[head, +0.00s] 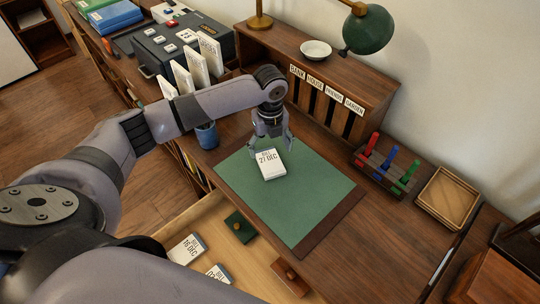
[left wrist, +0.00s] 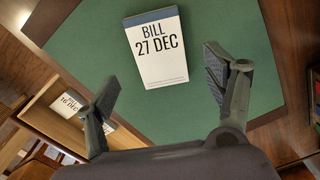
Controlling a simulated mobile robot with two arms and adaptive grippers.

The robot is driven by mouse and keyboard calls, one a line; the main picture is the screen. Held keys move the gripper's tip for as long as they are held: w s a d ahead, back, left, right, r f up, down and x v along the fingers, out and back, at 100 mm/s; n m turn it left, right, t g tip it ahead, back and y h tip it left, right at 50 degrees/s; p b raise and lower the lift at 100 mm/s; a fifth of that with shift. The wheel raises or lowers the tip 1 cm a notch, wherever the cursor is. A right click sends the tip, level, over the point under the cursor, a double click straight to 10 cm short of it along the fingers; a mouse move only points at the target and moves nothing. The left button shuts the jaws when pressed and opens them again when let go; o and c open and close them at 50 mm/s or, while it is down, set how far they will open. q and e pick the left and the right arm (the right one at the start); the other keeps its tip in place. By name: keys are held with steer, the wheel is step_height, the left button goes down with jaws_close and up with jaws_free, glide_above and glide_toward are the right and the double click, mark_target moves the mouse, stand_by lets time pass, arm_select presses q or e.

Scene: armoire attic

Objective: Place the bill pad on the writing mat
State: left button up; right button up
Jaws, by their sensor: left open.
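The bill pad (head: 271,165), white with a dark band and marked "BILL 27 DEC", lies flat on the green writing mat (head: 312,200), near the mat's upper left part. It also shows in the left wrist view (left wrist: 157,50), resting on the green mat (left wrist: 210,25). My left gripper (head: 272,146) is just behind the pad in the head view. In the left wrist view its two fingers (left wrist: 160,85) are spread apart with nothing between them, and the pad lies beyond the fingertips. My right gripper is not in view.
An open drawer (head: 208,215) below the desk holds more bill pads (head: 187,249) and a dark green block (head: 240,227). A blue cup (head: 206,136) stands left of the mat. A pigeonhole rack (head: 325,85), a stamp stand (head: 385,168) and an empty wooden tray (head: 447,198) stand behind and right.

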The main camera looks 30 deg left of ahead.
mark_target(270, 162)
arm_select(q)
step_height(270, 162, up, 7)
steer(key=shift+f, duration=0.15)
steer(key=shift+s+f, duration=0.1)
steer(key=shift+f, duration=0.05)
stand_by(0.5)
